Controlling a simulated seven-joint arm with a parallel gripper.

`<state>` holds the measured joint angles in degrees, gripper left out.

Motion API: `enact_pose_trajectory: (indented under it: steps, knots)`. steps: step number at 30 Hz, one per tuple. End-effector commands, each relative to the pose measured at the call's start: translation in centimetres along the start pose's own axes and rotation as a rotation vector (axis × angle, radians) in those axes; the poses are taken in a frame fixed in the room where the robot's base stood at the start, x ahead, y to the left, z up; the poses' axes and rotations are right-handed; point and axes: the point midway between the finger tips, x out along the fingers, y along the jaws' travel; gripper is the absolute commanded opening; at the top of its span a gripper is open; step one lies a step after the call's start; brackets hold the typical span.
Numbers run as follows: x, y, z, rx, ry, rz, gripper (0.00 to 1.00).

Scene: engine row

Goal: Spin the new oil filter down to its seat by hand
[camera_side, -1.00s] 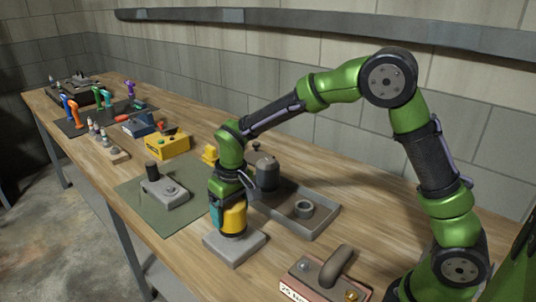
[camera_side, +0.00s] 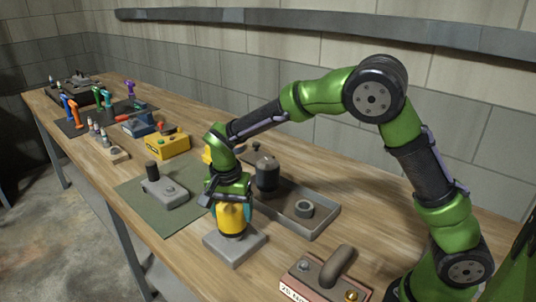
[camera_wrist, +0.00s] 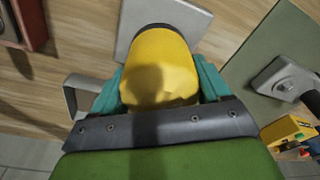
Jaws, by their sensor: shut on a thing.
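The yellow oil filter (camera_side: 231,218) stands upright on a grey square block (camera_side: 234,247) near the front edge of the bench. My gripper (camera_side: 229,207) comes down from above and is shut on the filter. In the wrist view, teal fingers (camera_wrist: 160,88) press on both sides of the yellow filter body (camera_wrist: 160,65). The grey block (camera_wrist: 128,40) shows beyond it. The filter's lower end meets the block; whether it is fully against its seat cannot be told.
A grey tray (camera_side: 325,229) behind the block holds a dark canister (camera_side: 267,173) and a ring (camera_side: 303,208). A green mat (camera_side: 135,196) with a grey fixture (camera_side: 166,193) lies to the left. A red-brown box (camera_side: 322,277) stands at the front right.

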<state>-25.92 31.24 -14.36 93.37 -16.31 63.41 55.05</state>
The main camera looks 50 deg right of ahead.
Motion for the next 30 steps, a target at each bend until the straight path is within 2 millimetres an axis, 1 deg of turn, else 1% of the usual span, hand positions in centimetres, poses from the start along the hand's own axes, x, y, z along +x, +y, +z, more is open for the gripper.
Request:
enact_pose_trajectory:
  steps: [3, 6, 9, 12, 21, 22, 24, 26, 30]
  knots:
    - [-0.03, -0.07, 0.20, 0.211, -0.001, 0.025, 0.31]
    - [-0.04, -0.01, 0.15, 0.363, -0.001, 0.044, 0.31]
    - [-0.04, 0.01, 0.13, 0.450, -0.003, 0.053, 0.31]
    - [-0.05, 0.04, 0.11, 0.473, -0.003, 0.056, 0.31]
    - [-0.07, 0.06, 0.09, 0.469, -0.004, 0.055, 0.31]
    - [-0.07, 0.06, 0.09, 0.469, -0.004, 0.055, 0.81]
    - [-0.07, 0.06, 0.08, 0.468, -0.003, 0.055, 0.92]
    - [-0.04, 0.07, 0.07, 0.468, -0.003, 0.056, 1.00]
    - [0.00, 0.08, 0.04, 0.467, -0.002, 0.056, 1.00]
